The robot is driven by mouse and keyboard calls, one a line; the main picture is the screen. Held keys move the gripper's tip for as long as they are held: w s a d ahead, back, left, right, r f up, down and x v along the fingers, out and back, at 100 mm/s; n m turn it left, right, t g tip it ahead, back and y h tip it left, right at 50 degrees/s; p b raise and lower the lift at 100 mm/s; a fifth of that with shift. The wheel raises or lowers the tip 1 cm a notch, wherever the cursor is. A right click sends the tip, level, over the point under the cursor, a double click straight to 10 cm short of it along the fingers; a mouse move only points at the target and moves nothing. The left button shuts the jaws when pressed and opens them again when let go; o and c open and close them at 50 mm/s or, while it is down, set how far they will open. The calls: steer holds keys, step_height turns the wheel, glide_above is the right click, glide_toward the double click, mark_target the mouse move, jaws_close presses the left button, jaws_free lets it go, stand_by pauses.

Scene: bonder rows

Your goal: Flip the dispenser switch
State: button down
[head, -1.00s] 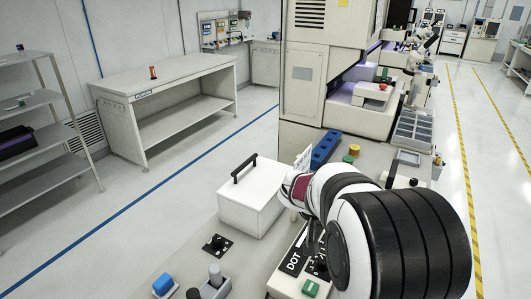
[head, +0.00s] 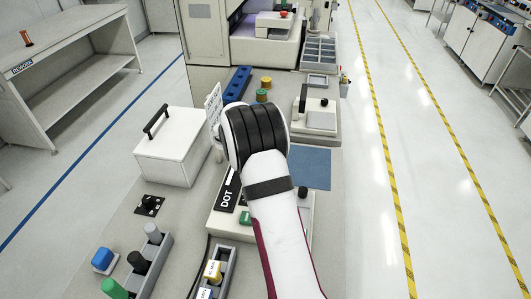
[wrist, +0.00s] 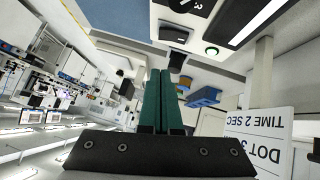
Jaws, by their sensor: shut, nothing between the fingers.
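The dispenser (head: 223,222) is a pale box with a black DOT label, partly hidden behind my arm in the head view. In the wrist view, its pale face (wrist: 226,60) fills the top, with a black dial, a green button (wrist: 211,50) and a small dark part that looks like the switch (wrist: 173,34). My gripper (wrist: 161,72) has green fingers, pressed together and empty. Its tips appear just below the dark part in the picture; I cannot tell whether they touch it. In the head view my gripper is hidden behind my arm.
A white lidded box (head: 180,150) with a black handle stands left of the dispenser. A printed card (wrist: 268,142) reading DOT and TIME 2 SEC stands close by. A blue mat (head: 310,167) lies right of my arm. Blue, black and green parts sit at the front left.

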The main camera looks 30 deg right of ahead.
steer(key=f, duration=0.1)
steer(key=d+f, duration=0.1)
steer(key=f, duration=0.1)
steer(key=d+f, duration=0.1)
steer(key=f, duration=0.1)
steer(key=shift+w+d, duration=0.2)
steer(key=shift+w, duration=0.1)
steer(key=shift+f, duration=0.5)
steer(key=shift+s+d+f, duration=0.1)
steer(key=shift+f, duration=0.15)
steer(key=shift+w+a+r, duration=0.2)
steer(key=shift+w+a, duration=0.3)
steer(key=shift+r, duration=0.1)
